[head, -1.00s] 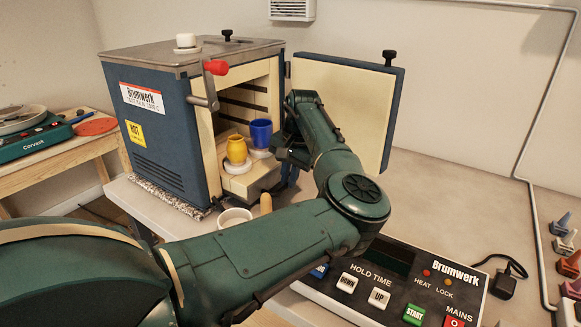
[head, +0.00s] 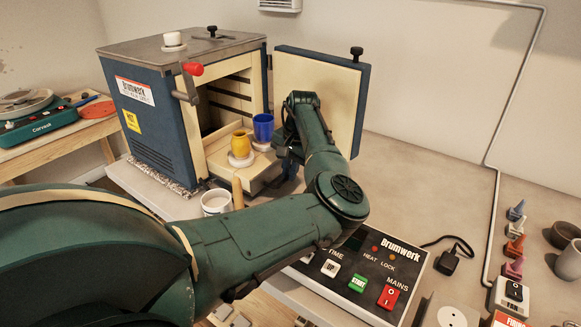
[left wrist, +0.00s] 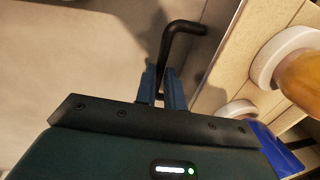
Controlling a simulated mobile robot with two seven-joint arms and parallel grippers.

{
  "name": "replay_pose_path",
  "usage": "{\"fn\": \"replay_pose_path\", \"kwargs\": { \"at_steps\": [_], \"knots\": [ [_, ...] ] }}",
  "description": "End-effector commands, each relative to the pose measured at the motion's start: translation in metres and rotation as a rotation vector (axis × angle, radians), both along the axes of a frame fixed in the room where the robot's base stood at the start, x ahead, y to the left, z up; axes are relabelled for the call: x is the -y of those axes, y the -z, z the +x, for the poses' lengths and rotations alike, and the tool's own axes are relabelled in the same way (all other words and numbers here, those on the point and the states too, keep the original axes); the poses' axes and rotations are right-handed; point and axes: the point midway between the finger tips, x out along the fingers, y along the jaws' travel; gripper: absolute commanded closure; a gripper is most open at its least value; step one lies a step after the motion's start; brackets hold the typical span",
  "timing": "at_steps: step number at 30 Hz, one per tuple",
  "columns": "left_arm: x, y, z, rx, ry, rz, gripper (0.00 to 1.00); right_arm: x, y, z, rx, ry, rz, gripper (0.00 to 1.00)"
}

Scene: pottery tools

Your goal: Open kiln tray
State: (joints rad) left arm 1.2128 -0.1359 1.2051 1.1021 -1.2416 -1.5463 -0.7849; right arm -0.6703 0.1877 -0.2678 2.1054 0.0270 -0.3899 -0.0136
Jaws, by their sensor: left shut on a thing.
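The kiln (head: 150,120) stands at the left with its door (head: 318,95) swung open. The cream kiln tray (head: 262,181) sticks partly out of the opening. A yellow pot (head: 240,144) and a blue pot (head: 263,127) stand on it on white discs, also seen in the left wrist view. My left gripper (head: 288,162) is at the tray's front, between the tray and the open door. In the left wrist view its blue fingers (left wrist: 164,80) are shut on a black bent handle (left wrist: 182,27) beside the tray edge. My right gripper is out of view.
A white cup (head: 216,201) with a wooden-handled tool stands before the kiln. A control box (head: 375,262) lies near my left forearm. Small coloured cones (head: 514,245) stand at the right. The bench behind the control box is mostly clear.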

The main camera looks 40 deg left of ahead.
Motion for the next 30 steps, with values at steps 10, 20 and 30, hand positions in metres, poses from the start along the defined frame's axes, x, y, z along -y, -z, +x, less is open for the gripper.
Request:
{"fn": "replay_pose_path", "kwargs": {
  "at_steps": [10, 20, 30],
  "knots": [
    [0.0003, -0.0007, 0.0009, 0.003, 0.002, 0.000, 1.00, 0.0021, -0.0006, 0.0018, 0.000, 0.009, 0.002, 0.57],
    [0.0001, -0.0005, 0.0006, 0.002, 0.000, 0.000, 0.69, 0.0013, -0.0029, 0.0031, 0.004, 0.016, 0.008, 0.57],
    [0.0006, -0.0052, 0.0007, 0.003, 0.001, 0.001, 0.67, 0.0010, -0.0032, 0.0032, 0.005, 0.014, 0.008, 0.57]
  ]
}}
